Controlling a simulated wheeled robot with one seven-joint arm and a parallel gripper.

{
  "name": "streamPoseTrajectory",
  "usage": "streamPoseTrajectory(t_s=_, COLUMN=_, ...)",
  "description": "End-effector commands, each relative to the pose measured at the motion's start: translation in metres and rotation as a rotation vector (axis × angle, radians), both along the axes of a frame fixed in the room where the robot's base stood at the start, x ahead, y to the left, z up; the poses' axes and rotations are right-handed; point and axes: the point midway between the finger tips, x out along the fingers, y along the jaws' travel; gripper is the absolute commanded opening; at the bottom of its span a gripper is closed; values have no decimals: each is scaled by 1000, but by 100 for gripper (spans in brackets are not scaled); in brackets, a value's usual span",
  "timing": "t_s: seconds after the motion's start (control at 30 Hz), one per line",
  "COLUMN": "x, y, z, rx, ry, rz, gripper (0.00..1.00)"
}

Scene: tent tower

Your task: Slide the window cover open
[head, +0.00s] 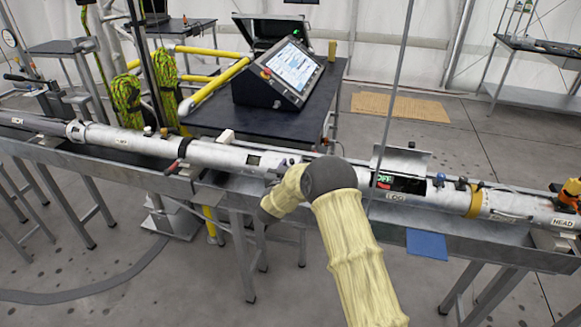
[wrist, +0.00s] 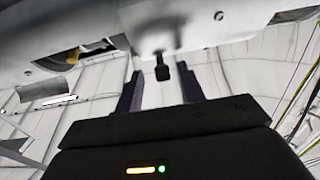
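The long silver tube (head: 215,154) lies across the head view and fills the top of the wrist view (wrist: 220,25). A small dark knob on a short stem (wrist: 162,72) sticks out from it, between the fingers of my gripper (wrist: 160,88). My gripper is open; I see no finger closed on the knob. A dark opening (wrist: 85,57) with something orange-brown inside shows left of the knob. A small window opening (head: 253,160) shows left of my wrist in the head view. I cannot tell which part is the window cover. My arm hides the gripper in the head view.
A raised flap (head: 403,160) stands over an open bay with a green "OFF" display (head: 384,179) right of my arm. A console (head: 283,75) stands on a dark table behind.

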Motion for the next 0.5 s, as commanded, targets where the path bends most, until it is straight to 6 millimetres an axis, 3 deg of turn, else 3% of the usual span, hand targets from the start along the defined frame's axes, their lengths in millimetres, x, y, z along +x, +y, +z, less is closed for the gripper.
streamPoseTrajectory(t_s=0.27, x=-9, y=4, z=-1, rx=-1, ry=1, rz=3, gripper=39)
streamPoseTrajectory(t_s=0.5, x=-42, y=14, z=-2, rx=-1, ry=2, rz=4, gripper=39)
